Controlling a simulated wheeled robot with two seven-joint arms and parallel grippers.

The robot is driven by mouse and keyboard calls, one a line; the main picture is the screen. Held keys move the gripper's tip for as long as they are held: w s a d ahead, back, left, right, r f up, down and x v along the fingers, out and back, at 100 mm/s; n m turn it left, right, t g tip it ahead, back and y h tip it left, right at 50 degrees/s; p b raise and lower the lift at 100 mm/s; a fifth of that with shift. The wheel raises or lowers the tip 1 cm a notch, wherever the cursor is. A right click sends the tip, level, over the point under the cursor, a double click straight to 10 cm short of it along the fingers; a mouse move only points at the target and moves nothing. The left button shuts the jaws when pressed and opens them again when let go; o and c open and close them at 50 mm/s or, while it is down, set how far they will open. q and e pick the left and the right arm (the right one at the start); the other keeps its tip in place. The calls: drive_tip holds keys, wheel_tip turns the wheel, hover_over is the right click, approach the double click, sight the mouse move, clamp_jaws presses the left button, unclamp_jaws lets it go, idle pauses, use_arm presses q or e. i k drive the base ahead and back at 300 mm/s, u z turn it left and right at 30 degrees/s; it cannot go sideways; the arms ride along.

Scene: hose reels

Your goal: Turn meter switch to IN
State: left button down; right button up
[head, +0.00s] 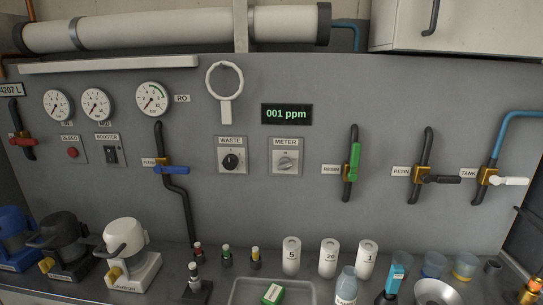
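The meter switch (286,162) is a grey rotary knob on a light square plate under a METER label, in the middle of the grey wall panel. Its small position markings are too small to read, so I cannot tell which position it points to. A green-lit display (287,114) above it reads 001 ppm. Neither of my grippers shows in the head view, and nothing covers the switch.
The waste switch (231,161), with a black knob, is just left. A green-handled valve (354,162) is to the right, a blue-handled one (172,170) to the left. White cartridges (291,256), bottles and a tray (240,288) stand on the counter below. The space before the switch looks clear.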

sight(285, 164)
drive_tip(key=z, duration=0.55)
drive_tip(key=k, duration=1.3)
drive_tip(key=z, duration=1.05)
drive_tip(key=i, duration=1.55)
drive_tip(key=u, duration=0.65)
